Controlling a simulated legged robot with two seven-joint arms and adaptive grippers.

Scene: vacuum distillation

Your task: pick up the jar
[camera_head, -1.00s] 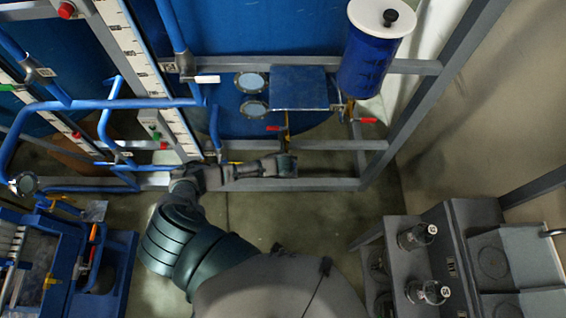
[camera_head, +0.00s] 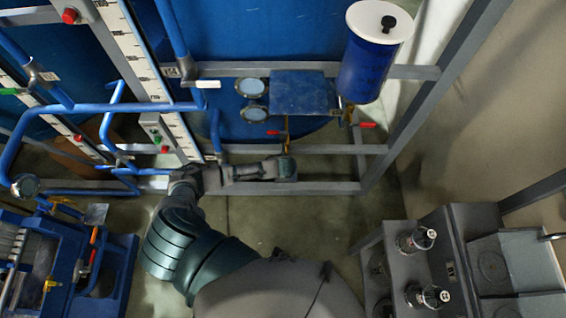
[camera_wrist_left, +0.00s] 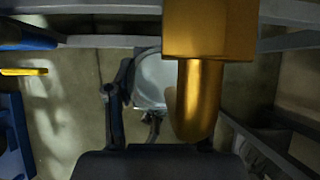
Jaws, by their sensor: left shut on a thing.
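The jar (camera_wrist_left: 150,82) shows in the left wrist view as a pale, clear round body. It sits between the fingers of my left gripper (camera_wrist_left: 160,110), which is shut on it. A brass valve part (camera_wrist_left: 208,35) in front covers the jar's right side and most of the right finger. In the head view my left gripper (camera_head: 284,168) is at the lower bar of the blue rig's frame, below a small brass valve. The jar cannot be made out there. My right gripper is in neither view.
A grey frame bar (camera_head: 330,187) runs close by my left gripper. A blue vessel with a white lid (camera_head: 372,58) stands above right. Bare floor lies between.

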